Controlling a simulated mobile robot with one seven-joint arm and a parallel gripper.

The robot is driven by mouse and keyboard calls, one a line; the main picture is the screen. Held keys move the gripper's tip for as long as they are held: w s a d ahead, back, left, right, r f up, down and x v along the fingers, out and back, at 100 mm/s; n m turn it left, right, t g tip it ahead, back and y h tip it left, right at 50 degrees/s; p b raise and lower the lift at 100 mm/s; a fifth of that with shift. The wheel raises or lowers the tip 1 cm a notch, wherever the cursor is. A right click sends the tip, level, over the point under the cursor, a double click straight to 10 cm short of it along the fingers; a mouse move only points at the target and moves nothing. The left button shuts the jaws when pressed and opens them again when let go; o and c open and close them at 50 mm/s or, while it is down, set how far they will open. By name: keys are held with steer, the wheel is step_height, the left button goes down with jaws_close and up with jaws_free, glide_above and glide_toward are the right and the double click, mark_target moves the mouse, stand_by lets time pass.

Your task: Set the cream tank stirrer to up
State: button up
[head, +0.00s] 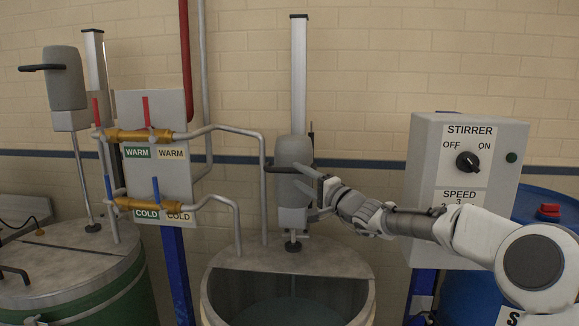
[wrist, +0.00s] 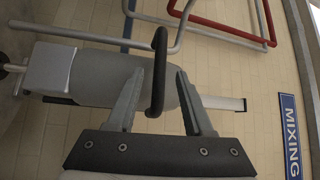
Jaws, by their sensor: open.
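The cream tank (head: 288,262) stands in the middle with its front open. Its stirrer has a grey motor head (head: 293,155) low on a tall pale column (head: 299,75), just above the tank lid. In the wrist view the motor head (wrist: 100,78) lies sideways, with a dark handle bar (wrist: 159,45) standing out from it. My gripper (head: 308,191) is at the right side of the motor head. In the wrist view my gripper (wrist: 159,72) is open, with the handle bar between its two fingers. I see gaps on both sides of the bar.
A green tank (head: 95,290) at left has its own stirrer (head: 65,80), raised high. Warm and cold pipes (head: 225,130) run close left of the column. A stirrer control box (head: 465,170) stands at right behind my arm, its knob near OFF. A blue drum (head: 545,205) is beyond.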

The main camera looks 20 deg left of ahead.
mark_target(293, 172)
steer(key=shift+p+x, duration=0.85)
steer(key=shift+x, duration=1.7)
jaws_close()
